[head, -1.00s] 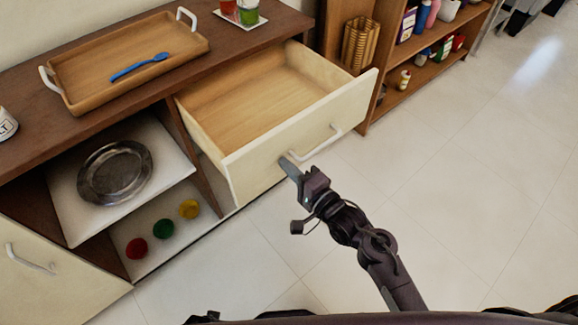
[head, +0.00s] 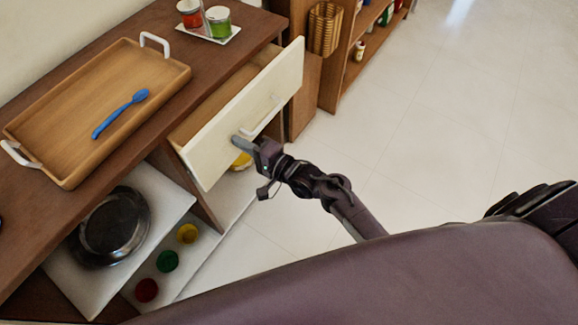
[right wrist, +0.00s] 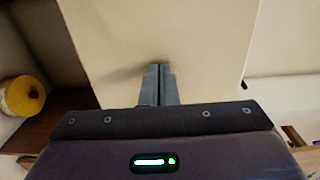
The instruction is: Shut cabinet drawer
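The cabinet drawer (head: 283,82) has a cream front with a white bar handle (head: 264,117). It stands partly out of the brown cabinet, and a narrow strip of its wooden inside shows behind the front. My right gripper (head: 238,141) is at the drawer front, just left of and below the handle. In the right wrist view its two fingers (right wrist: 160,70) are together with nothing between them, their tips against or very near the cream front (right wrist: 200,35). The handle is not between them. My left gripper is not in view.
On the cabinet top (head: 75,205) are a wooden tray (head: 60,155) with a blue brush-like utensil (head: 120,113), and a white plate (head: 225,37) with two jars. Open shelves below hold a metal pan (head: 112,226) and several coloured round items. Floor at right is clear.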

